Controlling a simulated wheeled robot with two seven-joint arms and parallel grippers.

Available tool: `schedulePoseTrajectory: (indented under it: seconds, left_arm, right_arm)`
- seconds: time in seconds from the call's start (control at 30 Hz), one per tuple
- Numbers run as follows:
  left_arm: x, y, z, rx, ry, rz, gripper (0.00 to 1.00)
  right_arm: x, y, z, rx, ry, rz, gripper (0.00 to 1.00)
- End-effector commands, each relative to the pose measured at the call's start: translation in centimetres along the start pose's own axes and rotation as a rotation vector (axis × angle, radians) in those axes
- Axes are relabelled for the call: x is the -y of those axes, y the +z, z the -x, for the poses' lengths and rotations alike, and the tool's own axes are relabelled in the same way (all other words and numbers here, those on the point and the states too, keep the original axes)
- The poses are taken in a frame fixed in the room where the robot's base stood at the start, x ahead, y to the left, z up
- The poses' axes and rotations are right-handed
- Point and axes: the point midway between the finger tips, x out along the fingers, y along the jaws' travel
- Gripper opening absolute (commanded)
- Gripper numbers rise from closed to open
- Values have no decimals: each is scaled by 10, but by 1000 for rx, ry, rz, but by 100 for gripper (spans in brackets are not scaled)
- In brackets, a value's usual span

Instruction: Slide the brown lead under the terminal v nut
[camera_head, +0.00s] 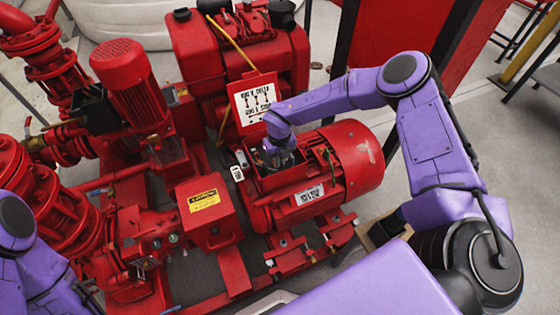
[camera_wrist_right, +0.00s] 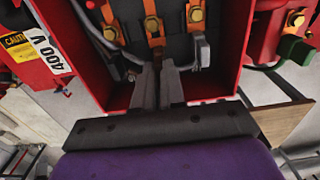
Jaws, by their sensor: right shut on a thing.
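My right gripper (camera_wrist_right: 158,82) points into the red open terminal box (camera_wrist_right: 232,62) on the motor; in the head view the gripper (camera_head: 280,158) reaches into the box too. Three brass nuts on orange strips stand beyond the fingertips: a left nut (camera_wrist_right: 110,33), a middle nut (camera_wrist_right: 153,25) and a right nut (camera_wrist_right: 196,17). The middle one is straight ahead of the fingers. No letter shows which is terminal v. My left arm shows at the lower left; its gripper is outside the frame.
Grey leads (camera_wrist_right: 202,52) bend close to the right finger and beside the left nut. The box walls stand close around the fingers. The raised lid (camera_head: 255,100) with a wiring diagram stands behind the gripper. The red motor (camera_head: 352,160) lies to the right.

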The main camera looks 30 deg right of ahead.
Motion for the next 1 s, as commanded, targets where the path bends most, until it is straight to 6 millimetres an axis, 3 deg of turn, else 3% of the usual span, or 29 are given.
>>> schedulePoseTrajectory:
  seconds: [0.47, 0.5, 0.57, 0.6, 0.77, 0.87, 1.0]
  left_arm:
    - [-1, 3, -7, 0, 0, 0, 57]
    - [-1, 3, -7, 0, 0, 0, 57]
    - [-1, 3, -6, 0, 0, 0, 57]
    - [-1, 3, -6, 0, 0, 0, 57]
    - [-1, 3, -6, 0, 0, 0, 57]
    - [-1, 3, -6, 0, 0, 0, 57]
    - [-1, 3, -6, 0, 0, 0, 57]
  right_arm:
    - [0, 9, 0, 0, 1, 1, 0]
    - [0, 10, 0, 0, 1, 1, 16]
    - [0, 9, 0, -1, 1, 1, 36]
    - [0, 9, 0, -1, 1, 1, 40]
    - [0, 9, 0, -1, 1, 1, 40]
    - [0, 9, 0, -1, 1, 0, 57]
    - [0, 9, 0, -1, 1, 0, 57]
